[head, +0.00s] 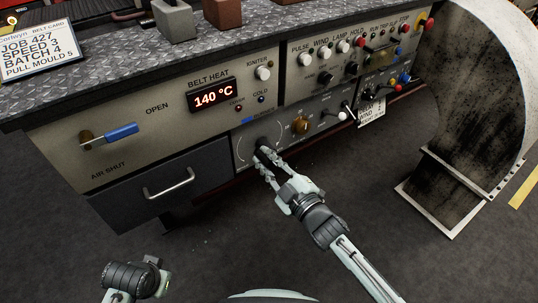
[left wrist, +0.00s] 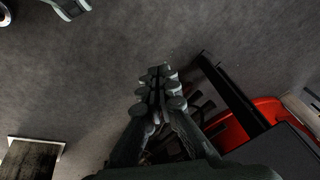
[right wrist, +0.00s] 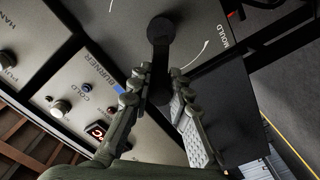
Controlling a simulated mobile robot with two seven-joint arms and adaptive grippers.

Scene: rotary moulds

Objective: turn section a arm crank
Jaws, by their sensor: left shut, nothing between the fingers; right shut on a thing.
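The crank (head: 262,144) is black and sits on the lower grey front panel in the head view, with a thin white arc beside it. In the right wrist view the crank arm (right wrist: 160,50) runs from a round hub down to a grip between my fingers. My right gripper (head: 264,156) is shut on that grip; its fingers also show in the right wrist view (right wrist: 160,88). The fingers partly hide the grip. My left gripper (left wrist: 158,78) is shut and empty over dark floor in the left wrist view.
A drawer with a metal handle (head: 169,184) and a blue-handled lever (head: 121,131) are left of the crank. An orange-brown knob (head: 301,125) and a hanging tag (head: 371,113) are to its right. A large curved metal guard (head: 470,100) stands right. Floor in front is clear.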

